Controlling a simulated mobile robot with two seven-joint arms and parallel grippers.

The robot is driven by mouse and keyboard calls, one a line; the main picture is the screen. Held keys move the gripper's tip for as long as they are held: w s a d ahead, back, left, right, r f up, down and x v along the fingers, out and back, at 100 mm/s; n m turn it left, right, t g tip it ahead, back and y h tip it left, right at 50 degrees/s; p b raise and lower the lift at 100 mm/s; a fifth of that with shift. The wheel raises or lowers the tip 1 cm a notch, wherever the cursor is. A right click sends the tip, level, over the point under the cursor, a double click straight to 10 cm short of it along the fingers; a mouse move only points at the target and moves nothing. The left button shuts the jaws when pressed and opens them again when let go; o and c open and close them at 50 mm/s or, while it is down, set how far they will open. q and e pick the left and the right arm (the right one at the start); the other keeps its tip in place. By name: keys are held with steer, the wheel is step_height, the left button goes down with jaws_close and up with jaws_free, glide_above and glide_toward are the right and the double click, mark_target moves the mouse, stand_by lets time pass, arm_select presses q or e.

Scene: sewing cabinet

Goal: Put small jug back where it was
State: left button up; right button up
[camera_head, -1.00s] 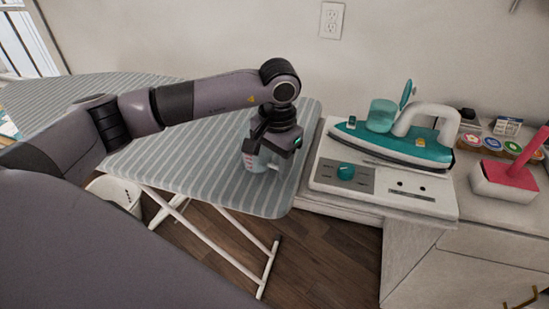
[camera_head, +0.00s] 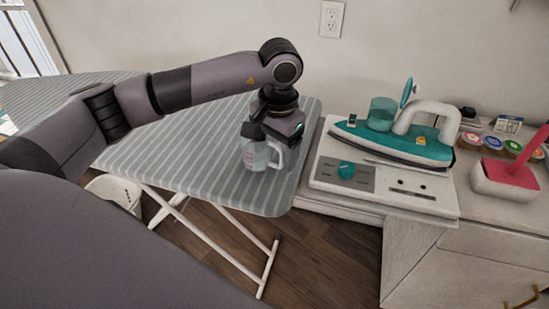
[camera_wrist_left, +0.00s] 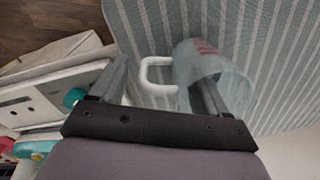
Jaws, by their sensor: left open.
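The small jug (camera_head: 256,157) is clear, with red markings and a white handle, and stands upright on the striped ironing board (camera_head: 190,150) near its right end. My left gripper (camera_head: 275,138) is over the jug and partly hides its top. In the left wrist view the gripper (camera_wrist_left: 163,88) is open, with the handle showing between its fingers. One finger overlaps the jug (camera_wrist_left: 240,82) in that view; I cannot tell whether it touches. My right gripper is not in view.
An iron (camera_head: 395,142) with a teal base rests on a white station (camera_head: 385,200) right of the board. A pink-topped object (camera_head: 508,175) and several small jars stand farther right. A white bin (camera_head: 113,192) is below the board. The board's left part is bare.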

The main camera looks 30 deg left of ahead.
arm_select(q)
steer(key=r, duration=0.6)
steer(key=r+b, duration=0.1)
steer(key=r, duration=0.2)
steer(key=shift+d+r, duration=0.1)
steer(key=shift+d, duration=0.15)
steer(key=shift+s, duration=0.1)
